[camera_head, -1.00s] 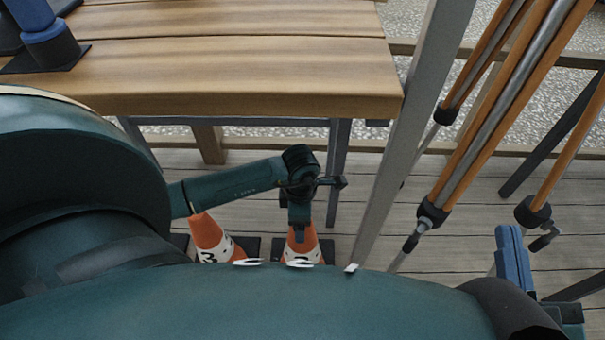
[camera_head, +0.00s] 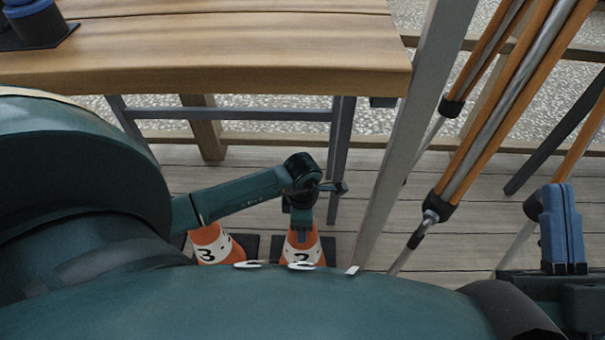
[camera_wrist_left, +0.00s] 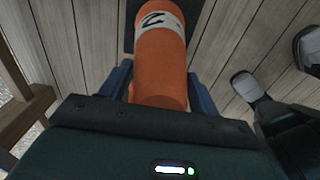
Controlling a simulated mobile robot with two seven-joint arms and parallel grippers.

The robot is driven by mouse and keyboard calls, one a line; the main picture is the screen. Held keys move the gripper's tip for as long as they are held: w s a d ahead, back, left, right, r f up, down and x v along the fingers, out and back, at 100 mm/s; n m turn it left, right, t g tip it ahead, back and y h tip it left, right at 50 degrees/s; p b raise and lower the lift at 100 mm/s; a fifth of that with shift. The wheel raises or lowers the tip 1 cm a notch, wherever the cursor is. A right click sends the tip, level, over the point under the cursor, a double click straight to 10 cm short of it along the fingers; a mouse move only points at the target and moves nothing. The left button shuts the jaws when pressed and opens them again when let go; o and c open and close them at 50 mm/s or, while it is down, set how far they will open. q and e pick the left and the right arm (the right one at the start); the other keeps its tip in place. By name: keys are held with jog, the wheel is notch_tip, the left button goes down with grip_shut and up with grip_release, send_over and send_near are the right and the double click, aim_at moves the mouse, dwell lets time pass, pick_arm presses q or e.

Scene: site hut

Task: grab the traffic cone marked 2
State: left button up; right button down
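The traffic cone marked 2 (camera_head: 301,247) is orange with a white band and stands on the floor below the bench. In the left wrist view, the cone (camera_wrist_left: 160,66) lies between the blue fingers of my left gripper (camera_wrist_left: 160,84). The fingers sit close on both sides of it; whether they press on it is unclear. In the head view, my left gripper (camera_head: 303,235) is over the upper cone.
A second orange cone marked 3 (camera_head: 208,247) stands just left of it. A wooden bench (camera_head: 220,55) is above and behind. A grey post (camera_head: 405,150) rises to the right, then orange tripod legs (camera_head: 490,115). Plank floor (camera_head: 480,225) shows between them.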

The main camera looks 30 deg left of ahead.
pick_arm(q)
grip_shut()
dwell(0.5)
jog(key=shift+w+r, duration=0.1)
jog(key=shift+r, duration=0.05)
